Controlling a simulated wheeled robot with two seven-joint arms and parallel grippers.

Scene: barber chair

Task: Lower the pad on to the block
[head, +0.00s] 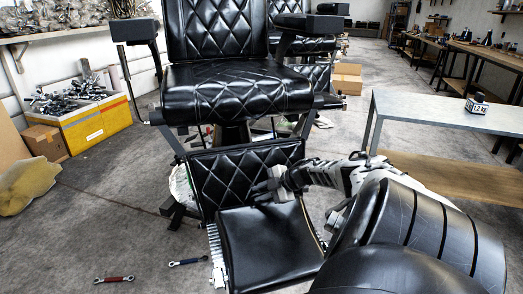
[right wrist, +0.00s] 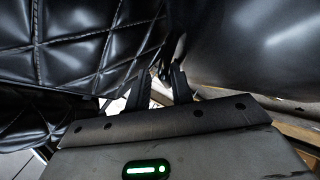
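The smooth black pad (head: 270,248) slopes down at the front of the barber chair, below the quilted leg panel (head: 245,175). The pad's smooth surface also fills the upper right of the right wrist view (right wrist: 265,45). My right gripper (head: 268,187) is at the pad's upper edge, close to the quilted panel. In the right wrist view its two fingers (right wrist: 160,88) stand apart with a gap between them, and nothing is clearly held. I cannot pick out a block under the pad; the space there is hidden. My left gripper is not in view.
The chair seat (head: 235,92) overhangs the panel. A notched metal strip (head: 216,258) runs along the pad's left edge. A metal table (head: 440,108) with a 1.2 KG item (head: 477,104) stands right.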

